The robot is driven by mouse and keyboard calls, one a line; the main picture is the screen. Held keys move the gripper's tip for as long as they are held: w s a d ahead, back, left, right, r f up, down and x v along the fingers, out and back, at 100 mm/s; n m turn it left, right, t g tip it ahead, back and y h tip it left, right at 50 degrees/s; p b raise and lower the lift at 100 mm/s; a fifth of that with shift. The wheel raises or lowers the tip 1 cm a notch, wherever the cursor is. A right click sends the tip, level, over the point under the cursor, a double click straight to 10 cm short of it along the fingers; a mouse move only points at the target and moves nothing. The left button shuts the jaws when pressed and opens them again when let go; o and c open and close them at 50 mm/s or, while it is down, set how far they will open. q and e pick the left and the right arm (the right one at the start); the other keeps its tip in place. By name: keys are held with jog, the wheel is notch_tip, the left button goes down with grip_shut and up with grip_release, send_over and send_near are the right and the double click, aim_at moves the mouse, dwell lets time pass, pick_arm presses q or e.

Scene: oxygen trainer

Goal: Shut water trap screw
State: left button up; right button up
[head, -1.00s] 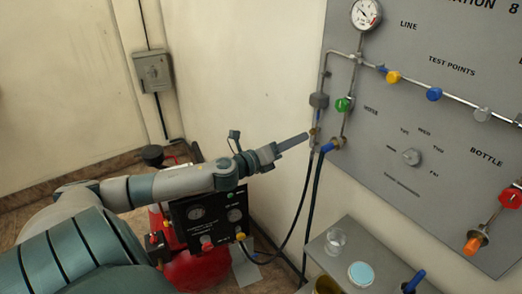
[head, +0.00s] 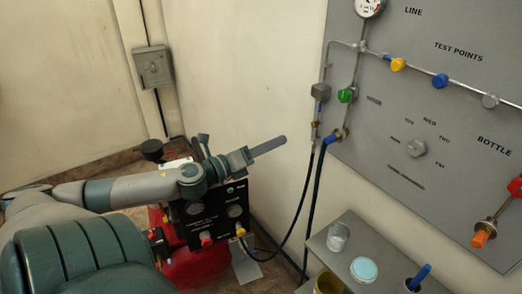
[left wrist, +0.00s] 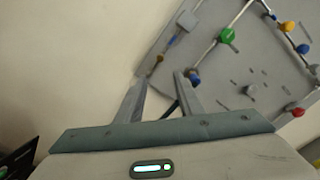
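The water trap seems to be the grey block (head: 321,92) on the left pipe of the wall panel. A small brass fitting (head: 315,125), probably its screw, sits below it. In the left wrist view the grey block (left wrist: 187,20) is at the top and the brass fitting (left wrist: 159,58) lies just beyond the fingertips. My left gripper (head: 284,139) is left of the fitting, apart from it. In the left wrist view my left gripper (left wrist: 163,76) has its fingers apart with nothing between them. My right gripper is not in view.
Dark hoses hang below. A red compressor (head: 195,268) stands under my left arm. A grey shelf (head: 318,241) holds cups at the lower right.

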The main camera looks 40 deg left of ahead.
pick_arm(q)
jog(key=shift+s+a, duration=0.15)
jog(key=shift+s, duration=0.7)
jog(key=shift+s+a, duration=0.15)
jog(key=shift+s, duration=0.7)
